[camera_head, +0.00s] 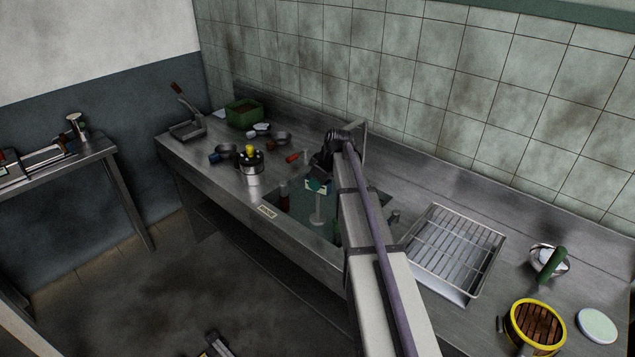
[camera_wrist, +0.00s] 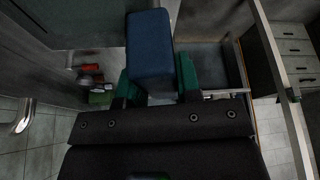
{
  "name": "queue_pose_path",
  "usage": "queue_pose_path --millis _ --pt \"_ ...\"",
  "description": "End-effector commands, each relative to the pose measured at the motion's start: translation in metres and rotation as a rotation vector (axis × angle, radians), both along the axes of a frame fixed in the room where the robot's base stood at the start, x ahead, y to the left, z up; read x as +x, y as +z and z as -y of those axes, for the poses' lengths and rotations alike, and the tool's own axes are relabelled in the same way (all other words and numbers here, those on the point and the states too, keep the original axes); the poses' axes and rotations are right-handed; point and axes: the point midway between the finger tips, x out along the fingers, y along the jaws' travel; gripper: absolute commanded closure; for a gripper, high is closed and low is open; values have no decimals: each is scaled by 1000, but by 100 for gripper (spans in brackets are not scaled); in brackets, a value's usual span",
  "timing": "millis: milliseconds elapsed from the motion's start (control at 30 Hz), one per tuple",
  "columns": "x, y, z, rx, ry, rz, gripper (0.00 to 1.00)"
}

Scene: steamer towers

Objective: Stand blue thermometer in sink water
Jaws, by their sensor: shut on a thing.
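In the wrist view a blue block-shaped thing (camera_wrist: 150,45), which I take to be the blue thermometer's body, sits between the green fingertips of my gripper (camera_wrist: 157,78). My gripper is shut on it. In the head view my gripper (camera_head: 319,184) is over the sink (camera_head: 300,213), with only a little of the held thing showing. A pale upright shape (camera_head: 317,211) shows just below it; I cannot tell whether it belongs to the thermometer. A reddish-brown upright thing (camera_head: 284,196) stands at the sink's left side. My arm hides the sink's right part.
A green box (camera_head: 244,113) and small bowls lie farther back. A wire rack (camera_head: 456,250) is right of my arm, with a yellow-rimmed steamer (camera_head: 536,324) and pale disc (camera_head: 597,326) beyond.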

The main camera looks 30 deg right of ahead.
Motion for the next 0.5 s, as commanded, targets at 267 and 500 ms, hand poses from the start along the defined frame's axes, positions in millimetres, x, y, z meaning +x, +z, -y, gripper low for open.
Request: queue_pose_path --millis 267,500 --pt "56 -81 15 0 9 0 100" --pt "121 -124 35 1 17 0 100"
